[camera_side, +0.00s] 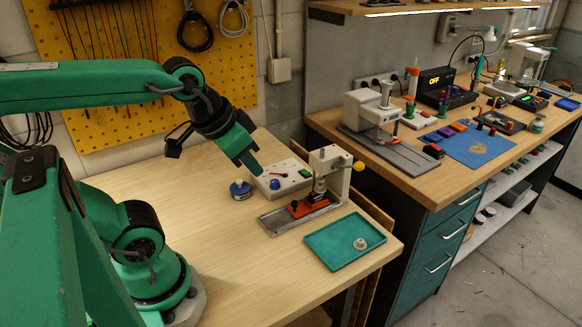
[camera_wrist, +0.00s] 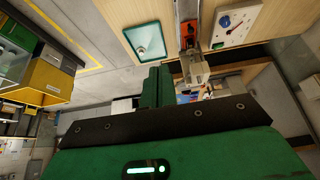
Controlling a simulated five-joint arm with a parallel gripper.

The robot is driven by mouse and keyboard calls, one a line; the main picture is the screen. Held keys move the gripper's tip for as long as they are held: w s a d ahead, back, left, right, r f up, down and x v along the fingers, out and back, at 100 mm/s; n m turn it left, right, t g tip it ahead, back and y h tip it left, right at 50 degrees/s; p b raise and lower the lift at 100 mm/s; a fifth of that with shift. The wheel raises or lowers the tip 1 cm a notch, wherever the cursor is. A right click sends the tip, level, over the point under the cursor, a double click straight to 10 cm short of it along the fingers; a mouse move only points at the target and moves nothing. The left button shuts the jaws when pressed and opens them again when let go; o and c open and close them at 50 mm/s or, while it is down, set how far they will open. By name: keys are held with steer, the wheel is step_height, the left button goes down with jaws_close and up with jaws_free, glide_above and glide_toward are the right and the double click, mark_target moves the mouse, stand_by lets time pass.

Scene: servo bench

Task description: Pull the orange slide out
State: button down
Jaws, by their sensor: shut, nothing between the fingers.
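The orange slide (camera_side: 308,206) lies on the grey base of a small press fixture (camera_side: 325,178) on the wooden table. It has a dark knob on it. An orange part, likely the same slide (camera_wrist: 186,10), shows at the top edge of the wrist view. My gripper (camera_side: 257,174) is shut and empty, pointing down toward the white control box, to the left of the fixture and apart from the slide. In the wrist view its green fingers (camera_wrist: 158,82) are together with nothing between them.
A teal tray (camera_side: 325,247) with a small grey round piece (camera_side: 360,244) lies in front. The table's left part is clear.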

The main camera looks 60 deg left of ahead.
stand_by(0.4)
steer(key=c, duration=1.5)
jaws_free()
steer(key=shift+w, duration=0.1)
steer(key=shift+o, duration=0.9)
steer(key=shift+w, duration=0.1)
steer(key=w+a+f+n+g, duration=0.2)
steer(key=w+a+f+n, duration=0.1)
steer(key=w+f, duration=0.1)
steer(key=w+a+f+n+g, duration=0.1)
steer(key=w+a+f+n, duration=0.2)
steer(key=w+f, duration=0.2)
steer(key=w+a+f+n+g, duration=0.2)
steer(key=w+a+f+n, duration=0.1)
steer(key=w+f, duration=0.2)
steer(key=shift+w+g, duration=0.3)
steer(key=shift+w, duration=0.25)
